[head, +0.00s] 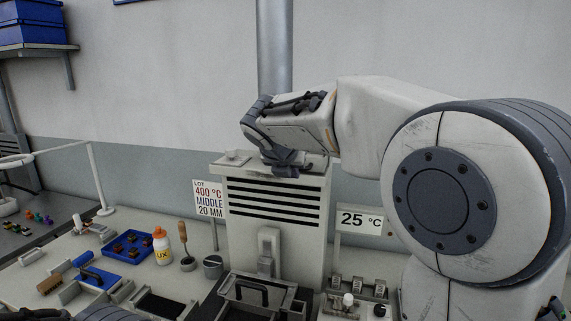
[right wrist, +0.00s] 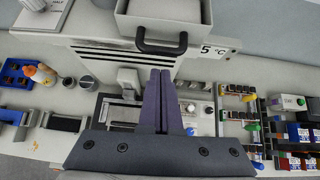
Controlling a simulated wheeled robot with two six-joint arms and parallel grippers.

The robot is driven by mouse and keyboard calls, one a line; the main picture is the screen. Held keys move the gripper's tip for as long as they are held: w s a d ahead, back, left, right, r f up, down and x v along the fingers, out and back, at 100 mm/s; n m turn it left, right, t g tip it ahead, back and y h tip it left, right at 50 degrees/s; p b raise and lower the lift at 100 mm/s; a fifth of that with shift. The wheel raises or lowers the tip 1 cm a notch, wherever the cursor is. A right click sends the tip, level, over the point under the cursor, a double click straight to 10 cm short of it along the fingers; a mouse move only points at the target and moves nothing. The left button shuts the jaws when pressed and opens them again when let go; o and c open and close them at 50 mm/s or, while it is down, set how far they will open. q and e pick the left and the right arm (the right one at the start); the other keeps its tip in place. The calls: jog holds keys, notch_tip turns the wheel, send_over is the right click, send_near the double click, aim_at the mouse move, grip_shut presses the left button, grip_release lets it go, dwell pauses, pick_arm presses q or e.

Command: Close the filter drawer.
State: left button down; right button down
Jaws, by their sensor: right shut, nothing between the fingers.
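The light grey cabinet (head: 275,225) with dark louvres stands against the wall in the head view, under a metal pipe. In the right wrist view a light grey drawer-like box (right wrist: 135,22) with a black handle (right wrist: 162,46) juts out at the top; I take it for the filter drawer. How far out it stands is hard to tell. My right gripper (head: 286,164) is shut and empty at the cabinet's top front and hides part of it. In the right wrist view its fingers (right wrist: 160,73) lie just below the handle in the picture, apparently not gripping it.
A 25 °C sign (head: 360,219) and a LOT sign (head: 209,200) flank the cabinet. A tray with a black handle (head: 244,290) lies below. A glue bottle (head: 161,246) and blue tray (head: 126,246) stand left. Switches (head: 357,286) lie right.

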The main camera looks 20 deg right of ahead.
jog(key=shift+w+d+r, duration=0.15)
jog(key=shift+w+d, duration=0.3)
jog(key=shift+w, duration=0.25)
jog(key=shift+p, duration=0.3)
jog(key=w+d+p, duration=0.1)
jog(key=w+p, duration=0.1)
jog(key=w+d+p, duration=0.1)
jog(key=w, duration=0.1)
jog(key=w+d+p, duration=0.1)
jog(key=d+p, duration=0.1)
jog(key=shift+w+r+p, duration=0.3)
jog(key=shift+w, duration=0.1)
jog(key=shift+w+d+f, duration=0.15)
jog(key=shift+w+d, duration=0.1)
jog(key=shift+w, duration=0.15)
